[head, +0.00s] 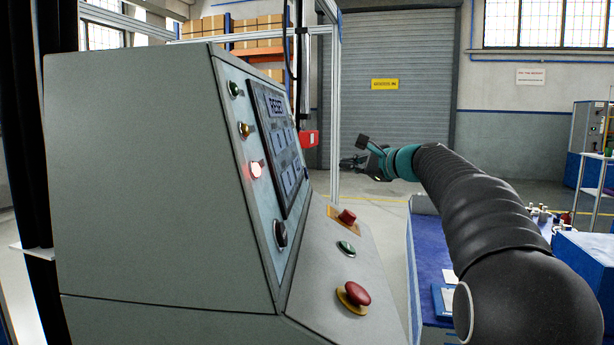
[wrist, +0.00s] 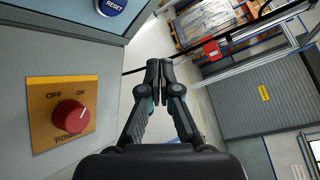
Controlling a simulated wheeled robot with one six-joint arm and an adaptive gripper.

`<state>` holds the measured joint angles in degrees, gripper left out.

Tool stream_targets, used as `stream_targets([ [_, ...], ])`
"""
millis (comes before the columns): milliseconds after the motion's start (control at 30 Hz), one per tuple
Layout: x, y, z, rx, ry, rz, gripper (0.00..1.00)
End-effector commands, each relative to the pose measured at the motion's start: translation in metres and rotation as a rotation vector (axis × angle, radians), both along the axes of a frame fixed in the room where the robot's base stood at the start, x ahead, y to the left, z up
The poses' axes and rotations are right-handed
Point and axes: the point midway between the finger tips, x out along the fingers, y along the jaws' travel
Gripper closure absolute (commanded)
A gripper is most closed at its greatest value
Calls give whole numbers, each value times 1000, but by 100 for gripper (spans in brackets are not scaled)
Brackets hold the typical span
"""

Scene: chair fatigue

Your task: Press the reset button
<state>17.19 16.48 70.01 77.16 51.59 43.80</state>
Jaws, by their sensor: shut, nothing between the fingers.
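The blue round reset button (wrist: 112,6), lettered RESET, is cut by the top edge of the wrist view, on the upper panel of the grey console (head: 150,190). I cannot pick it out for sure in the head view. My gripper (wrist: 159,72) is shut and empty, with its fingertips right of and below the button in the wrist picture and apart from the console. In the head view my gripper (head: 352,162) is in the air beyond the console's right side.
A red power knob (wrist: 70,117) on a yellow plate is on the console's lower face. A red mushroom button (head: 354,293) and green button (head: 346,248) are nearer. A lit red lamp (head: 256,169) is on the upper panel. A blue table (head: 428,265) stands right.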

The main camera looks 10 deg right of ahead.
Motion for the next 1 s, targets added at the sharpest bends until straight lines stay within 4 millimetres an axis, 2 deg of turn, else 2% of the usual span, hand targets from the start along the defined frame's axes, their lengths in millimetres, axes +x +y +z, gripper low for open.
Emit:
stream_targets([
  [300, 7, 39, -11, 0, 0, 1, 100],
  [500, 10, 56, -15, 0, 0, 0, 100],
  [700, 12, 64, -17, 0, 0, -1, 100],
  [1000, 12, 65, -17, 0, 0, -1, 100],
])
